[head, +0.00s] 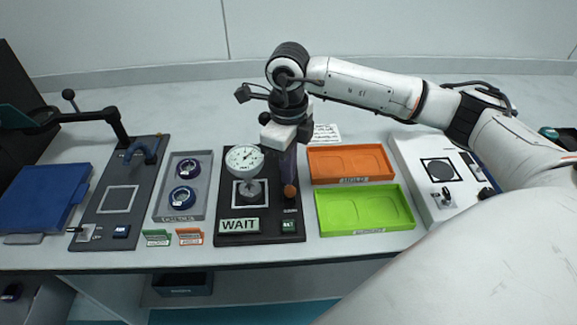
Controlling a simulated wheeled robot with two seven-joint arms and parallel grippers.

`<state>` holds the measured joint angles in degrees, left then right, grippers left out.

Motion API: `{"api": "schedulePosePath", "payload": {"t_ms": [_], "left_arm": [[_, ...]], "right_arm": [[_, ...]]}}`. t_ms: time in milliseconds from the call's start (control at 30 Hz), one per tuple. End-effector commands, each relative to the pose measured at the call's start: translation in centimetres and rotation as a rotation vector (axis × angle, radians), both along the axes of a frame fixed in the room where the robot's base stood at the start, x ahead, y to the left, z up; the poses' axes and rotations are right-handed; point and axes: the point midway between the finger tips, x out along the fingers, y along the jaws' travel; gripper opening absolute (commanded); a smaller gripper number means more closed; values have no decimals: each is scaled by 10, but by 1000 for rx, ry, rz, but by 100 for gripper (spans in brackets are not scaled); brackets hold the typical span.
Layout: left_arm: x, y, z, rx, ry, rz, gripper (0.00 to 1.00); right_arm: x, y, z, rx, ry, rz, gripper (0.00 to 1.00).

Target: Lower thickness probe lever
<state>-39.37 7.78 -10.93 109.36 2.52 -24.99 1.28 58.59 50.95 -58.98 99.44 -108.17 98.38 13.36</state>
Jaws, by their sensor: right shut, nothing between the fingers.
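The thickness probe has a round white dial gauge (244,158) above a dark base (262,238). A light square outline lies under the gauge and a sign (239,225) reads "WAIT". A brown-orange knob (290,190), apparently the end of the probe lever, shows low at the right of the gauge, in front of a dark purplish post (288,165). My right gripper (284,140) is shut and empty, over the top of the post, just right of the dial. It hides part of the probe's upper structure; contact cannot be told. My left gripper is not in view.
An orange tray (349,181) and a green tray (366,230) lie to the right. A grey tray (164,208) with two dark rings stands left of the probe. A dark device (105,228), blue tray (42,200) and white device (413,165) stand farther out.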

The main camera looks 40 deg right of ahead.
Motion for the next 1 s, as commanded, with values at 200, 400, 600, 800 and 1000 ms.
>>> {"api": "schedulePosePath", "payload": {"t_ms": [200,400,600,800,1000], "left_arm": [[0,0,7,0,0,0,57],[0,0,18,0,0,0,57],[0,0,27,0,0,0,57],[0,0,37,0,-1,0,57],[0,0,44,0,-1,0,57]], "right_arm": [[2,-1,11,0,-1,-1,0],[4,-2,28,0,-1,0,0],[6,-3,43,0,-1,0,0],[9,-5,59,1,-2,0,0],[10,-6,71,0,0,0,0]]}}
